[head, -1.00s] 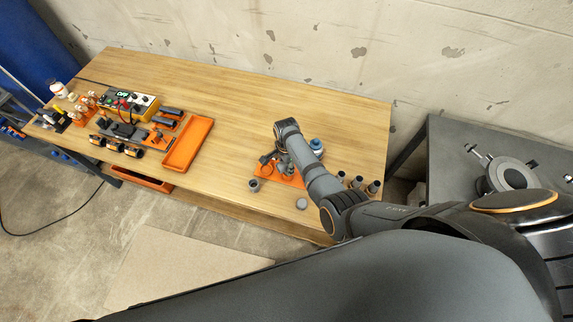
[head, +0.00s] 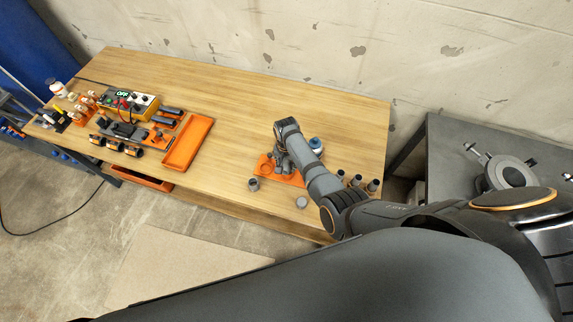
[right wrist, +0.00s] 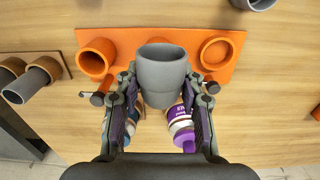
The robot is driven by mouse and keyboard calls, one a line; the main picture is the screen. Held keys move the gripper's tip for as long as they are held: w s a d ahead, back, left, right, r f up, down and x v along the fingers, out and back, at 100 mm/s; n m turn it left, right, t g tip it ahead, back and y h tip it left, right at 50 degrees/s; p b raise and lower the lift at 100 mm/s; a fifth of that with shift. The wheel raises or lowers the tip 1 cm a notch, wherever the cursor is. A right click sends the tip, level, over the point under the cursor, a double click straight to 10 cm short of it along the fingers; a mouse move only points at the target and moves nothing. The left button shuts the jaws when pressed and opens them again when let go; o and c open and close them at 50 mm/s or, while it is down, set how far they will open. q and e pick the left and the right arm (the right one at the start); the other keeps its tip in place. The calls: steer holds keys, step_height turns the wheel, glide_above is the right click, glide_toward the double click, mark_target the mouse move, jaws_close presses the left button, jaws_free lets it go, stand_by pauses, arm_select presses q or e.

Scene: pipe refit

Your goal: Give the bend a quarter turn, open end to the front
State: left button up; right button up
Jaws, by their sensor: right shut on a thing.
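My right gripper (head: 284,167) reaches down over the orange fixture (head: 264,166) near the table's right end. In the right wrist view its two fingers (right wrist: 160,90) are shut on the grey bend (right wrist: 162,72), one finger on each side. The bend's round open end faces the top of that picture. Behind it lies the orange fixture (right wrist: 125,42), with a raised ring at the left and another at the right. I cannot tell whether the bend touches the fixture. In the head view the gripper and arm mostly hide the bend. My left gripper is not in view.
Several grey pipe pieces (head: 356,180) stand right of my arm. A grey piece (head: 253,184) and a grey disc (head: 302,202) are near the front edge. A blue-topped bottle (head: 316,145) stands close behind the arm. An orange tray (head: 170,161) lies left; bare wood separates it from the fixture.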

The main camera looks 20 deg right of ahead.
steer(key=shift+w+r, duration=0.15)
steer(key=shift+w, duration=0.15)
steer(key=o, duration=0.8)
steer(key=shift+c, duration=0.2)
steer(key=shift+o, duration=2)
steer(key=shift+w+f, duration=0.15)
steer(key=shift+f, duration=0.15)
steer(key=shift+o, duration=0.8)
steer(key=shift+s, duration=0.25)
steer(key=shift+r, duration=3.8)
